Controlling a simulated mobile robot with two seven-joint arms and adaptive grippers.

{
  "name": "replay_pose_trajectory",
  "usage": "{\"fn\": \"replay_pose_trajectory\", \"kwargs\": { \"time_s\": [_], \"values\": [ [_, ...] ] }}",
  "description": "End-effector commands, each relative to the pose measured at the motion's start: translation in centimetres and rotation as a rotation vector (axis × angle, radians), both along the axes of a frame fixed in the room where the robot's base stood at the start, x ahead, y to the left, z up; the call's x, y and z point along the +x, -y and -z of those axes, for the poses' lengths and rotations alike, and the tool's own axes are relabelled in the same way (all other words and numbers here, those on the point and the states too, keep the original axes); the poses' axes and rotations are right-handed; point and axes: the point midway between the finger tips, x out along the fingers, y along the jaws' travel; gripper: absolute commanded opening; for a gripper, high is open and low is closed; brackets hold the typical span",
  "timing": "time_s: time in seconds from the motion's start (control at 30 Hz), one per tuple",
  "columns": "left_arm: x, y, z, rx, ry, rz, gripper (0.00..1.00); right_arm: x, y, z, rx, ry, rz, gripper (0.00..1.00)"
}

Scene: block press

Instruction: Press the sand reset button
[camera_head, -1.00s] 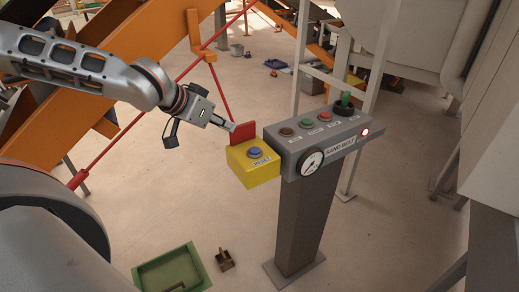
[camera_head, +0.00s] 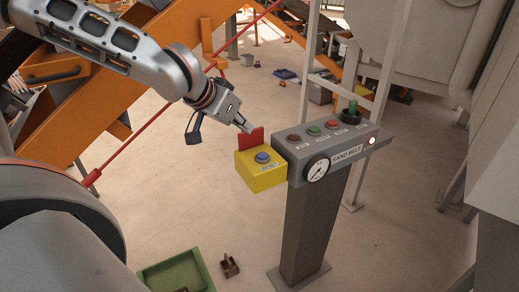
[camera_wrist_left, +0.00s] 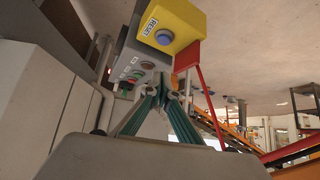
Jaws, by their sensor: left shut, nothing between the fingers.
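The blue reset button (camera_head: 263,157) sits on top of a yellow box (camera_head: 262,179) labelled RESET. The box is fixed to the left end of a grey control panel marked SAND BELT (camera_head: 345,149). A red plate (camera_head: 251,138) stands upright behind the button. My left gripper (camera_head: 247,127) is shut and empty, just above and behind the red plate, apart from the button. In the left wrist view the button (camera_wrist_left: 163,37) and the yellow box (camera_wrist_left: 178,24) show beyond the fingertips (camera_wrist_left: 172,80). My right gripper is not in view.
The panel also carries a brown button (camera_head: 294,137), a green one (camera_head: 314,130), a red one (camera_head: 331,124), a green knob (camera_head: 352,107) and a gauge (camera_head: 317,169). A grey post (camera_head: 314,225) holds it up. A green tray (camera_head: 178,273) lies on the floor.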

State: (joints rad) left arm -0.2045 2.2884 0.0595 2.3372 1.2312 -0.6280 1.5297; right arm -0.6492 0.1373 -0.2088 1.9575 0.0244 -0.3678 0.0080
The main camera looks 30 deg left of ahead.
Motion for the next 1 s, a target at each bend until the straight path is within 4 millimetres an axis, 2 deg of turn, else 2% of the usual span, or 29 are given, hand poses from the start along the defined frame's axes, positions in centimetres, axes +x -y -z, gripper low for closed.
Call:
{"fn": "replay_pose_trajectory", "kwargs": {
  "time_s": [0.7, 0.8, 1.0],
  "values": [
    [6.3, 0.4, 7.1, 0.0, -0.003, 0.0, 0.0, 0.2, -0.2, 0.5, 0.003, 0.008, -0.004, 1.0],
    [6.2, 0.4, 8.6, -0.003, -0.005, -0.001, 0.0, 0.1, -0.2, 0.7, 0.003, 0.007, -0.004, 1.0],
    [6.2, 0.4, 10.4, -0.001, -0.002, -0.001, 0.0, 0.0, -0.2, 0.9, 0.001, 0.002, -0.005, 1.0]
  ]
}}
